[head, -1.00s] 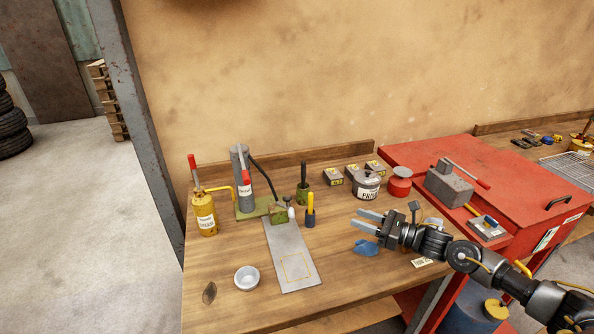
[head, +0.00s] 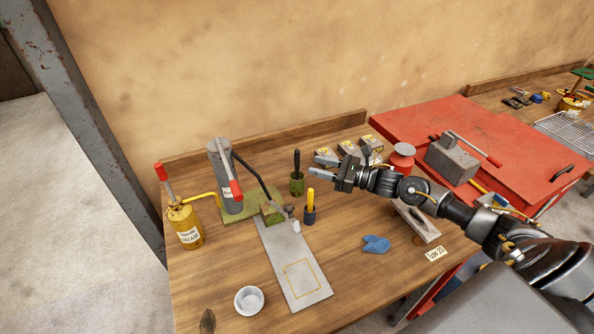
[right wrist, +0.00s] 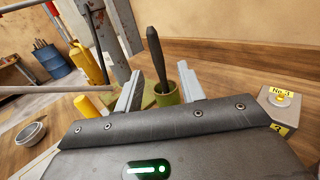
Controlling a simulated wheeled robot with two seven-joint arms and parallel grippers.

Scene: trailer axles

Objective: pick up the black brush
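The black brush (head: 296,160) stands upright in a small green cup (head: 297,184) on the wooden table. In the right wrist view the brush's black handle (right wrist: 155,52) rises out of the green cup (right wrist: 166,94), seen between and beyond my fingers. My right gripper (head: 322,167) is open and empty, its two fingers pointing left toward the brush with a gap left between. The right gripper (right wrist: 162,88) also shows its spread fingers in the wrist view. My left gripper is in neither view.
A dark cup with a yellow-handled tool (head: 310,208) stands just in front of the green cup. A lever press (head: 225,180) stands to the left, with a metal plate (head: 292,265) before it. Labelled boxes (head: 348,148) sit behind my right gripper. A blue cloth (head: 376,244) lies in front.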

